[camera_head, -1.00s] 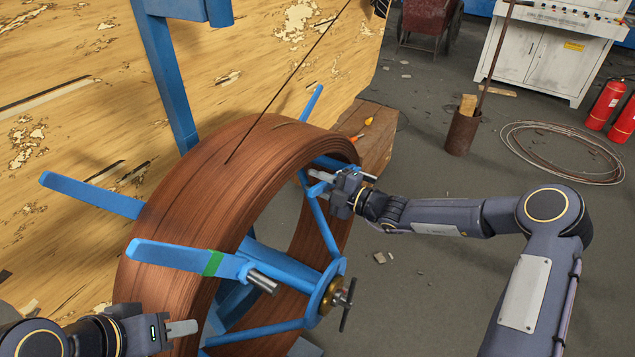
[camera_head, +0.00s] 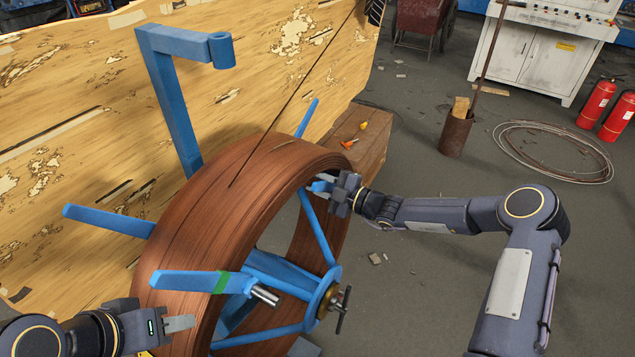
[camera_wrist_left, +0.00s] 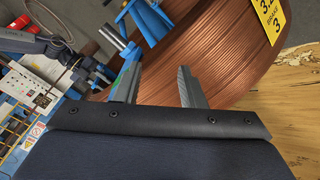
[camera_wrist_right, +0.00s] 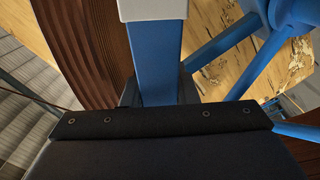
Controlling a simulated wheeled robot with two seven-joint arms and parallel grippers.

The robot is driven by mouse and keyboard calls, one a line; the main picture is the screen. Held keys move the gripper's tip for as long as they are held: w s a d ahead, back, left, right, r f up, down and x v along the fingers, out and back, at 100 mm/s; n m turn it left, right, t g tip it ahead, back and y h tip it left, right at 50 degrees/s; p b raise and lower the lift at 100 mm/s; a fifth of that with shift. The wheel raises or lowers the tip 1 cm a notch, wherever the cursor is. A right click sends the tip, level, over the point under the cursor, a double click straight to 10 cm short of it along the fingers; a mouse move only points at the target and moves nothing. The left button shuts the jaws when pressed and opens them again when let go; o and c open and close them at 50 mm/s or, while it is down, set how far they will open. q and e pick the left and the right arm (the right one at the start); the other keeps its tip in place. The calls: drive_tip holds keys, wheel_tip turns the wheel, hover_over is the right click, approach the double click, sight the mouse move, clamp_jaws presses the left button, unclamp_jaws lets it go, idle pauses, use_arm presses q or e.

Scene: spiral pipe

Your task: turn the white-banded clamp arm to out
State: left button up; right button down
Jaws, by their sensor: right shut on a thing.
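The white-banded clamp arm is blue and sits at the coil's upper right side. In the right wrist view its blue shaft (camera_wrist_right: 153,65) runs between my right fingers, with the white band (camera_wrist_right: 152,9) beyond them. My right gripper (camera_head: 328,186) is shut on this arm; its fingers mostly hide it in the head view. My left gripper (camera_head: 182,323) is empty, its two fingers apart in the left wrist view (camera_wrist_left: 158,86), close beside the coil's left side. A green-banded blue arm (camera_head: 182,281) lies across the coil above it.
The copper wire coil (camera_head: 205,220) stands on a blue spoked reel with a hub and T-handle (camera_head: 343,310). Another blue arm (camera_head: 108,221) points left. A blue post (camera_head: 172,110) and a wooden panel (camera_head: 80,130) stand behind.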

drive_tip(key=c, duration=1.1)
unclamp_jaws()
drive_tip(key=shift+c, duration=0.2)
